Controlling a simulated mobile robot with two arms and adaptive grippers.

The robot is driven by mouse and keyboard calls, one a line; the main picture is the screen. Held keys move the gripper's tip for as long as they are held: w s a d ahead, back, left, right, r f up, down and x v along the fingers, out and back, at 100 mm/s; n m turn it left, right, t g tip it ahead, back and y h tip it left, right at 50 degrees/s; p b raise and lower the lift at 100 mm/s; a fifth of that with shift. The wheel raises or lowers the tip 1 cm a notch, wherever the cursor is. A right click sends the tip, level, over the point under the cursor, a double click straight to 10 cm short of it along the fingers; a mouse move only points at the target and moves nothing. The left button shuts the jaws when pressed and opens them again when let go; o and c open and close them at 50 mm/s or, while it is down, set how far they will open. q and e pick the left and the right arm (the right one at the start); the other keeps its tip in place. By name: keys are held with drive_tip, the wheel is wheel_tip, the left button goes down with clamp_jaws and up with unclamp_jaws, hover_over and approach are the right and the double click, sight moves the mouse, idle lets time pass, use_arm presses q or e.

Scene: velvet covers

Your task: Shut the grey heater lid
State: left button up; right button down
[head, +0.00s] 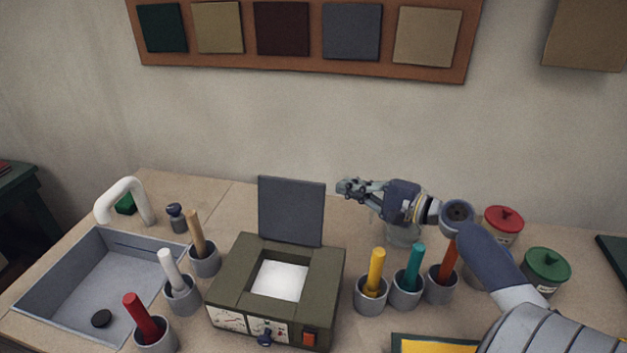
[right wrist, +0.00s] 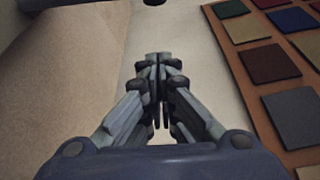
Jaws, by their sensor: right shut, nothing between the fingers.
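The grey heater lid (head: 291,211) stands upright, open, at the back edge of the olive-green heater box (head: 321,283). A bright white well shows in the top of the box. My right gripper (head: 344,187) is shut and empty, a little to the right of the lid's upper right edge and apart from it in the head view. Its closed fingers (right wrist: 158,65) also show in the right wrist view, with the wall beyond and no lid in sight. My left gripper is in neither view.
Cups with coloured sticks stand left and right of the heater, among them the yellow stick's cup (head: 371,294). A grey sink (head: 85,290) lies at the left. A red-lidded jar (head: 503,222) and a green-lidded jar (head: 546,268) stand at the right. Colour swatches hang on the wall.

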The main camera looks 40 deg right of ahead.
sight(312, 183)
use_arm(q)
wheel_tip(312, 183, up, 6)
drive_tip(key=p, duration=0.5)
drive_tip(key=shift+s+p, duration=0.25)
drive_tip(key=shift+p, duration=0.1)
use_arm(e)
drive_tip(key=w+a, duration=0.6)
drive_tip(key=shift+w+a+r, duration=0.1)
drive_tip(key=shift+w+r, duration=0.05)
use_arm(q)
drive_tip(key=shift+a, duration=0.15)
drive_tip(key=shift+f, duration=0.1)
